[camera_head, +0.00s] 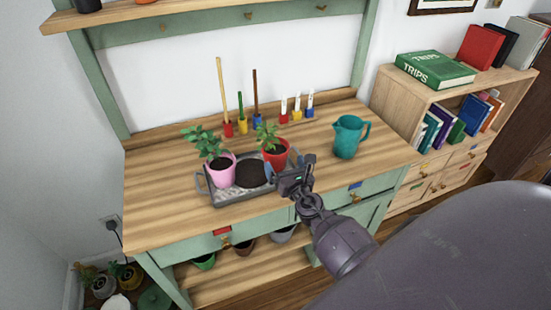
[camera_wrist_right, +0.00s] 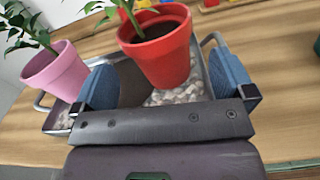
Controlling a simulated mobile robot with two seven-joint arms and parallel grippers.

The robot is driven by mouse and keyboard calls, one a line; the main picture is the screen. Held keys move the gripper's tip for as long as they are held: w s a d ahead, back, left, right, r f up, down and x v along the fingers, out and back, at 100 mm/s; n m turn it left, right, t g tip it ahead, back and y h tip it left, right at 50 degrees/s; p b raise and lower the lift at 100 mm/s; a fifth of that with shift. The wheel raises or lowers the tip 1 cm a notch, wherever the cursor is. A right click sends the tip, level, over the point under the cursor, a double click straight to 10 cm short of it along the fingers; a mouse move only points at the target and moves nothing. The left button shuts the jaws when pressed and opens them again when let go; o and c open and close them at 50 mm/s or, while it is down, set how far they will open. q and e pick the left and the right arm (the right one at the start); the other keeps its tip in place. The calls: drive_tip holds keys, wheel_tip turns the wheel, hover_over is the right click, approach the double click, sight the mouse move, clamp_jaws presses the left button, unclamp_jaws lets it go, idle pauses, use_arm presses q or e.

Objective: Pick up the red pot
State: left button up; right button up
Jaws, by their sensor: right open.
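The red pot (camera_head: 276,157) holds dark soil and a green plant. It stands upright at the right end of a grey tray (camera_head: 228,197) on the wooden bench. My right gripper (camera_head: 283,176) is at the tray's front right, just in front of the red pot. In the right wrist view the red pot (camera_wrist_right: 160,52) is just beyond and between the blue fingertips (camera_wrist_right: 168,85), and the fingers are open with nothing held. Whether a finger touches the pot I cannot tell. My left gripper is not in view.
A teal jug (camera_head: 348,137) stands to the right. Small hand tools (camera_head: 256,110) stand behind. The bench's left side (camera_head: 150,205) is clear.

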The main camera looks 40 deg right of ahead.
sight(282, 158)
drive_tip(key=w, duration=0.3)
drive_tip(key=w+r, duration=0.1)
drive_tip(key=shift+w+d+r+p, duration=0.1)
drive_tip(key=shift+w+d+p, duration=0.05)
drive_tip(key=shift+d+p, duration=0.2)
drive_tip(key=shift+w+d, duration=0.15)
drive_tip(key=shift+w, duration=0.35)
drive_tip(key=c, duration=1)
